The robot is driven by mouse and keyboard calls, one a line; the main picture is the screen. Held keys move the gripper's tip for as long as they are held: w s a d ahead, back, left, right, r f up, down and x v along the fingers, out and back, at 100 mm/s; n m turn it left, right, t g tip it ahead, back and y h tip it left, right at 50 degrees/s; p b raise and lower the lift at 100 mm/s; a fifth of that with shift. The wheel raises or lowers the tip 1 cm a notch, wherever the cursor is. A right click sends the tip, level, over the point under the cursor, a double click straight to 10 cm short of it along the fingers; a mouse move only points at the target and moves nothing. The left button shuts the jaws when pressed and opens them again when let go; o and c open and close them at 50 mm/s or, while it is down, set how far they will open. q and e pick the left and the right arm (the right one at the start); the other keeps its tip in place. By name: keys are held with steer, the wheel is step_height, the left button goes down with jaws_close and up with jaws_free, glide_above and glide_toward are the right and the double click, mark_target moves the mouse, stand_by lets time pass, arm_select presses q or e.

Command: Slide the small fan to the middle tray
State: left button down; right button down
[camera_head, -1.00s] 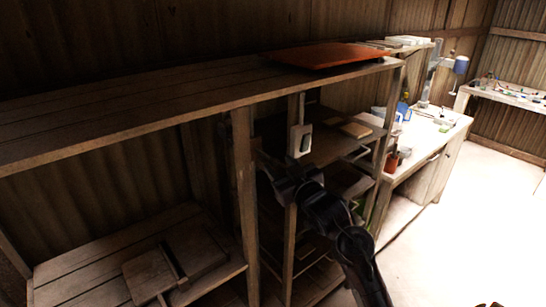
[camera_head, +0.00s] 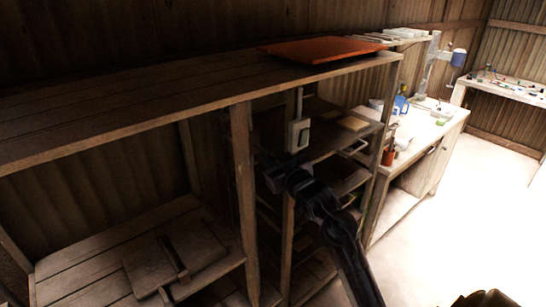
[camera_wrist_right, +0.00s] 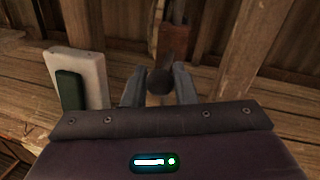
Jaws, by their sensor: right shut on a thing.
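My right gripper (camera_head: 266,168) is beside the post of the shelf frame, at the left end of my dark arm. In the wrist view it (camera_wrist_right: 158,88) is shut on a dark round-ended knob (camera_wrist_right: 160,80). The knob is between the fingers, and what it belongs to is hard to tell. I cannot pick out a small fan in either view. A rack with several dark levels (camera_head: 345,187) stands right of the gripper; which of them is the middle tray is unclear.
A white box with a dark green panel (camera_head: 298,136) is on a post near the gripper; it is at the left in the wrist view (camera_wrist_right: 78,80). An orange board (camera_head: 322,51) lies on the upper shelf. A cluttered bench (camera_head: 425,125) stands right, with open floor beyond.

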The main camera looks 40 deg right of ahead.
step_height(320, 180, down, 26)
steer(key=b, duration=1.5)
steer(key=shift+f, duration=0.15)
steer(key=c, duration=1.2)
jaws_free()
steer(key=shift+s, duration=0.1)
steer(key=s+a+b, duration=0.1)
steer(key=s, duration=0.6)
steer(key=shift+s, duration=0.35)
